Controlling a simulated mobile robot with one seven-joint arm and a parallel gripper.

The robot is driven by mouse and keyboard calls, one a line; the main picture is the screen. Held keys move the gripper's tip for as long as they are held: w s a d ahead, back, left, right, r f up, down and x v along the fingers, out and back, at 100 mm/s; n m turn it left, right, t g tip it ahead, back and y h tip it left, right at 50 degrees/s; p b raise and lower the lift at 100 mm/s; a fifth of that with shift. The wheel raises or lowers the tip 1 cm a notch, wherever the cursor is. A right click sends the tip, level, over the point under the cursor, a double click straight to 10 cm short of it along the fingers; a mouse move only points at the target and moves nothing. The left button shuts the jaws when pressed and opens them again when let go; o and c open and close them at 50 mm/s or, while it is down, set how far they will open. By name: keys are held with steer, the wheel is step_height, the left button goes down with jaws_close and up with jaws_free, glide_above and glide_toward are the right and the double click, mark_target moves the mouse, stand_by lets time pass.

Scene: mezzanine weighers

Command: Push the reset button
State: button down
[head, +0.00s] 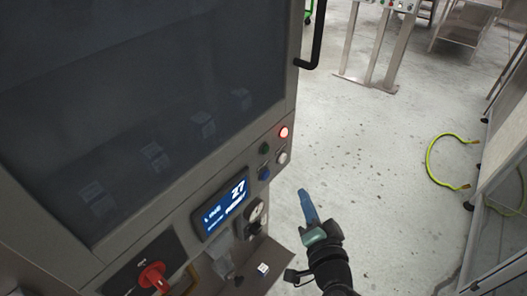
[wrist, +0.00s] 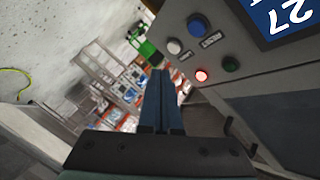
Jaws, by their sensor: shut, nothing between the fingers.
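The machine's control panel carries a small cluster of buttons: a lit red one (head: 284,132), a dark green one (head: 264,148), a white one (head: 282,157) and a blue one (head: 264,173). The wrist view shows the same blue button (wrist: 197,24), white button (wrist: 174,46), red button (wrist: 201,75) and green button (wrist: 231,64). My gripper (head: 304,195) is shut and empty, right of the cluster and apart from the panel.
A dark window (head: 140,100) fills the machine's front. A yellow-green hose (head: 430,155) lies on the floor at right. Open floor lies between.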

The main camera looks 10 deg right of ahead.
mark_target(266, 176)
steer(key=shift+s+d+f+m+g+p, duration=0.2)
steer(key=shift+s+m+p, duration=0.2)
steer(key=shift+p, duration=0.2)
steer(key=shift+s+d+f+m+g+p, duration=0.1)
steer(key=shift+s+d+f+m+p, duration=0.15)
steer(key=shift+s+p, duration=0.3)
steer(key=shift+w+a+r, duration=0.1)
steer(key=w+a+p, duration=0.3)
steer(key=w+a, duration=0.2)
steer(key=w, duration=0.1)
steer(key=shift+w+a, duration=0.2)
steer(key=shift+w, duration=0.2)
steer(key=shift+p, duration=0.3)
stand_by(1.1)
steer(key=shift+w+a, duration=0.25)
steer(key=shift+w, duration=0.1)
